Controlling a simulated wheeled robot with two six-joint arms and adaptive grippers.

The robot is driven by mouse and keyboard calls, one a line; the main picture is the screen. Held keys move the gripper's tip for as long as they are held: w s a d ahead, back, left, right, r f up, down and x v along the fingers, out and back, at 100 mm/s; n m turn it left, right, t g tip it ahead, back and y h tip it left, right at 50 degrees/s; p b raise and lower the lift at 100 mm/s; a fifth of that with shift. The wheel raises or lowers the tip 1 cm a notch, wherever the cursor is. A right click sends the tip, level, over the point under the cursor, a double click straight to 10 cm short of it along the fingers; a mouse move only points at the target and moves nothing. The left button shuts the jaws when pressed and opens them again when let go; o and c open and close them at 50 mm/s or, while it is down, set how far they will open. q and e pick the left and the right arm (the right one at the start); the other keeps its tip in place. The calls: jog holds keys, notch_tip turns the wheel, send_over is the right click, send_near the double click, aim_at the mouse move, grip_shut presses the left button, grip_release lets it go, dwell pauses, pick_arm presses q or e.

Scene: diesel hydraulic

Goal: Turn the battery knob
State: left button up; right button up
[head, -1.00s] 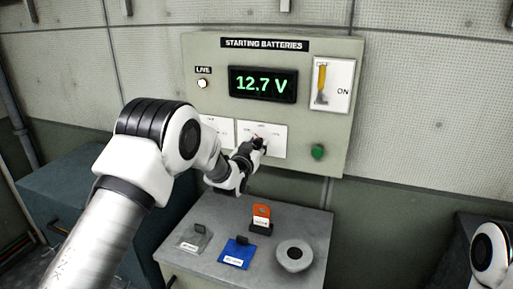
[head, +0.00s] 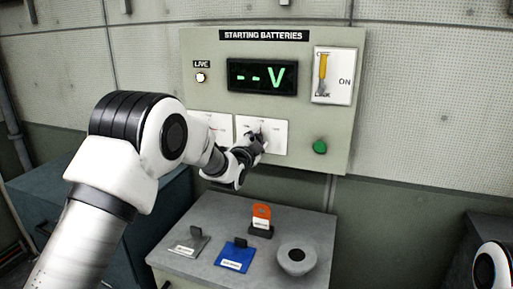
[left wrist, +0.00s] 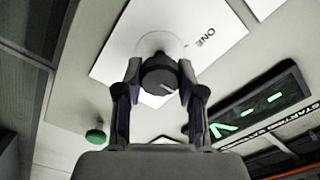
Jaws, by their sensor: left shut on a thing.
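The battery knob (left wrist: 160,76) is dark and round with a pale pointer line, and sits on a white plate (left wrist: 128,40) marked "ONE". My left gripper (left wrist: 158,84) is shut on the knob, with one finger on each side of it. In the head view the left gripper (head: 254,146) is at the right-hand white plate (head: 277,136) and mostly hides the knob. The display (head: 262,76) above reads "-- V" in green. My right gripper is not in view.
The panel has a yellow lever (head: 323,72), a green button (head: 320,146) and a LIVE lamp (head: 201,77). A grey cabinet (head: 190,270) below holds grey, blue and orange tagged items and a round grey piece (head: 296,260).

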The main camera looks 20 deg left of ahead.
pick_arm(q)
jog(key=m+b, duration=0.2)
jog(key=m, duration=0.1)
jog(key=shift+f+m, duration=0.15)
jog(key=shift+m, duration=0.25)
jog(key=m+b, duration=0.1)
jog(key=m, duration=0.2)
jog(key=shift+m+b, duration=0.3)
jog(key=shift+b, duration=0.1)
jog(key=shift+m+b, duration=1.1)
jog(key=shift+m, duration=1.4)
jog(key=o, duration=1.2)
jog(key=shift+c, duration=0.2)
jog(key=s, duration=1.2)
jog(key=shift+a, duration=0.2)
